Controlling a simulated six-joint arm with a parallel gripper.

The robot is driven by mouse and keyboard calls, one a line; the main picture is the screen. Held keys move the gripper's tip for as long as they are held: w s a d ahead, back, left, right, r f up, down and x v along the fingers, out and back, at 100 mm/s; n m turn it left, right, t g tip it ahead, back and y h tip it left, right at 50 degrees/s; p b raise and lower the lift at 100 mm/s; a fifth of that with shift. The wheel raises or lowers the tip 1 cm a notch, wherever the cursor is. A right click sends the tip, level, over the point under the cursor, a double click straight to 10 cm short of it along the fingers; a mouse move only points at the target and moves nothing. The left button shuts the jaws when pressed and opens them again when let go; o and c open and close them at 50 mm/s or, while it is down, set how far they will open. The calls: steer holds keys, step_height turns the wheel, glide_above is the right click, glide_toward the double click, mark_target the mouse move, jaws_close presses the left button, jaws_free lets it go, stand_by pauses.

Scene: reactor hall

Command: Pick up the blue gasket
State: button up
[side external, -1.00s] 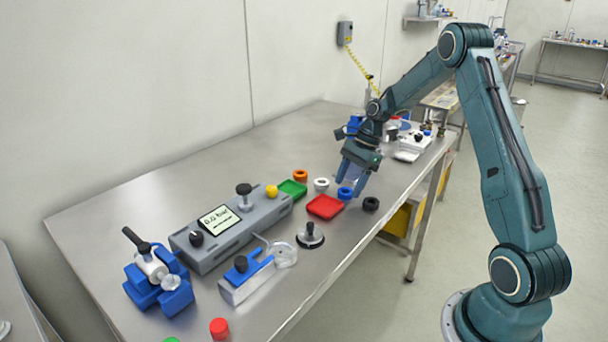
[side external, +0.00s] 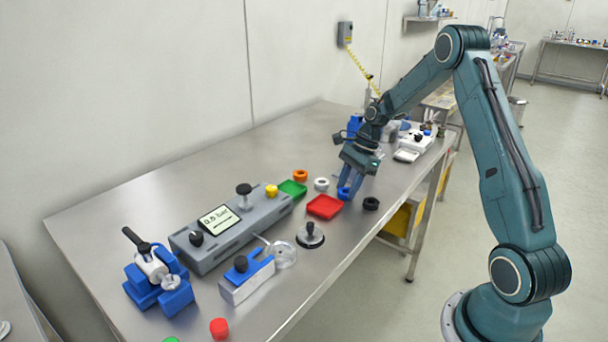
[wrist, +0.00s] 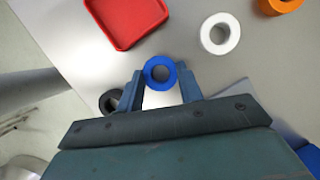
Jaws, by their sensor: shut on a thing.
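The blue gasket (wrist: 148,75) is a small ring, seen in the wrist view between the tips of my gripper (wrist: 160,82). In the side external view the gasket (side external: 344,193) is low between the fingers of my gripper (side external: 349,187), just right of the red tray. My gripper is shut on the gasket, one finger on each side. Whether the gasket touches the table or hangs just above it I cannot tell.
The red tray (side external: 324,207) and green tray (side external: 292,188) lie left of my gripper. A white ring (side external: 321,184), an orange ring (side external: 300,175) and a black ring (side external: 371,203) lie near. The grey gauge box (side external: 232,230) stands further left.

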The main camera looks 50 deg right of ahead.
steer(key=shift+r, duration=0.1)
step_height(320, 180, up, 10)
stand_by(0.8)
stand_by(0.4)
steer(key=a+n, duration=0.1)
steer(key=a, duration=0.8)
steer(key=a+f+n+g, duration=0.1)
steer(key=a+n, duration=0.1)
steer(key=a, duration=0.8)
steer(key=s+a+f+n, duration=0.1)
steer(key=a, duration=0.8)
steer(key=shift+s+a+f+g, duration=0.1)
steer(key=shift+a+g, duration=0.15)
steer(key=shift+g, duration=0.05)
steer(key=shift+f, duration=0.2)
